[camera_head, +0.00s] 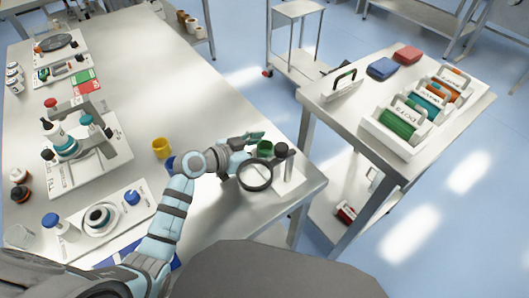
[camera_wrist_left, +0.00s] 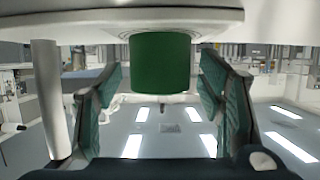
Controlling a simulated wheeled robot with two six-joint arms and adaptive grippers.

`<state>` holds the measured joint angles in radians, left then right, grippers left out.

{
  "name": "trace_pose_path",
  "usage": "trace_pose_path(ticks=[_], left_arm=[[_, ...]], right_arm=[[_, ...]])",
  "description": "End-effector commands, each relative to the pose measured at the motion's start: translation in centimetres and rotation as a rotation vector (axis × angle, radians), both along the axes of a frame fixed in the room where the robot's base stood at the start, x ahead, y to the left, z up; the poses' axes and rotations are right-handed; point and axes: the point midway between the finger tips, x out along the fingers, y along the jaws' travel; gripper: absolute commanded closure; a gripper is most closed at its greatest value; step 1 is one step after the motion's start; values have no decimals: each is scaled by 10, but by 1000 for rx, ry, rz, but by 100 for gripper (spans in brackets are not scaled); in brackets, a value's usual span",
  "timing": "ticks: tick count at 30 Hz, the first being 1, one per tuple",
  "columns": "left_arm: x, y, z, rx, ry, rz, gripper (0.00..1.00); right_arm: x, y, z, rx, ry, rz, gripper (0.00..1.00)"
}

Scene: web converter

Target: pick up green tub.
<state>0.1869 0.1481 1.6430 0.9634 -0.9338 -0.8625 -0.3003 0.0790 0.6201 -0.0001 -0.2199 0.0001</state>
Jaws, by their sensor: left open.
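The green tub (camera_head: 265,148) stands on the near right end of the long white table, mostly hidden behind my left gripper (camera_head: 258,143). In the left wrist view the tub (camera_wrist_left: 160,64) is a plain dark green cylinder, seen upside down under a pale surface. The teal fingers of my left gripper (camera_wrist_left: 160,85) are spread, one on each side of the tub, with a visible gap on both sides. The gripper is open and holds nothing. My right gripper is not in view.
A dark ring (camera_head: 255,176) and a white post (camera_head: 289,168) with a dark top stand close by the tub. A yellow cup (camera_head: 161,148) is to the left. A side table (camera_head: 450,128) with racks of coloured rolls stands to the right, across a gap.

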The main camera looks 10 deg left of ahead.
Motion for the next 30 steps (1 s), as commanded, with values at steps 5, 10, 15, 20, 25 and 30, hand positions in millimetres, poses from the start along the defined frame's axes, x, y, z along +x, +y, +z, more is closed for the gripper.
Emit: trace_pose_path(ticks=[5, 10, 15, 20, 25, 30], left_arm=[[2, -1, -1, 0, 0, 1, 38], [2, -1, -1, 0, 0, 1, 59], [2, -1, -1, 1, 0, 2, 82], [2, -1, -1, 1, 0, 2, 85], [2, -1, 4, 1, -1, 1, 85], [2, -1, 30, 2, -4, 0, 85]], right_arm=[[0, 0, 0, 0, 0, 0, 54], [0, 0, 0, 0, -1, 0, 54], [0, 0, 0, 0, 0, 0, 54], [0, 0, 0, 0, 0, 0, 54], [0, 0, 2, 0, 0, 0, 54], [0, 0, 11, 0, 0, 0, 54]])
